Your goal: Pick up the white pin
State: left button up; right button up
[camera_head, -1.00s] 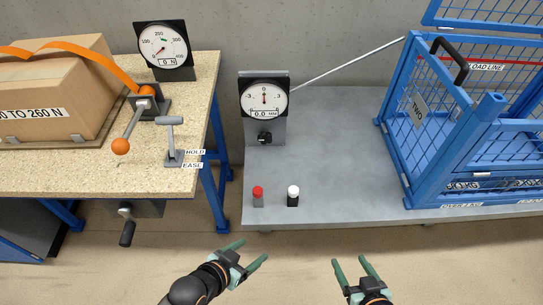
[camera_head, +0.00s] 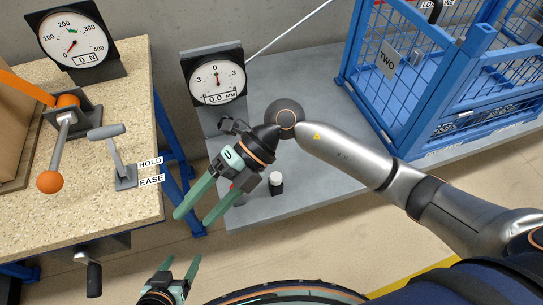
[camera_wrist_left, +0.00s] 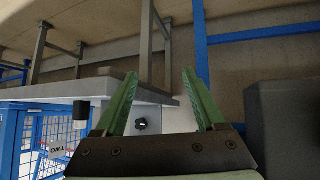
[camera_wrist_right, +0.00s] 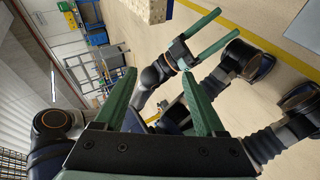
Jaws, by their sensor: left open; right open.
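The white pin (camera_head: 276,178) has a white cap on a dark body and stands upright on the grey bench top (camera_head: 305,190) near its front edge. My right gripper (camera_head: 192,218) is open and empty, left of the pin, pointing down-left past the bench edge. It partly covers a red pin (camera_head: 233,186). My left gripper (camera_head: 181,260) is open, low in the head view, in front of the bench; its open fingers also show in the right wrist view (camera_wrist_right: 229,24). In the left wrist view, a dark pin-like shape (camera_wrist_left: 81,108) shows left of the fingers, probably the white pin.
A dial gauge (camera_head: 217,77) with a black knob stands behind the pins. A blue mesh cage (camera_head: 390,70) stands to the right. A speckled bench (camera_head: 90,205) with levers is at the left. My right arm crosses over the grey bench.

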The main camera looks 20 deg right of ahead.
jog(key=w+d+f+t+h+b, duration=0.1)
jog(key=w+d+f+h, duration=0.2)
jog(key=d, duration=0.1)
jog(key=w+d+f+t+h, duration=0.2)
jog(key=w+d+h, duration=0.1)
jog(key=d+h, duration=0.15)
jog(key=m+t+h, duration=0.2)
jog(key=h, duration=0.2)
send_over(276, 177)
jog(key=shift+w+d+r+y+b, duration=0.1)
jog(key=shift+r+y+b, duration=0.15)
jog(key=shift+b, duration=0.1)
notch_tip(276, 177, down, 9)
jog(key=shift+r+b, duration=0.2)
jog(key=shift+b, duration=0.6)
notch_tip(276, 177, down, 3)
jog(key=shift+r, duration=0.1)
pick_arm(q)
jog(key=shift+w+a+r+t+b, duration=0.1)
jog(key=shift+w+r+t+b, duration=0.05)
jog(key=shift+w+t, duration=0.45)
jog(key=shift+w+r+t+b, duration=0.15)
jog(key=shift+w+t, duration=0.25)
jog(key=shift+w, duration=0.4)
pick_arm(e)
jog(key=shift+f, duration=0.4)
grip_shut()
grip_release()
jog(key=shift+r, duration=0.1)
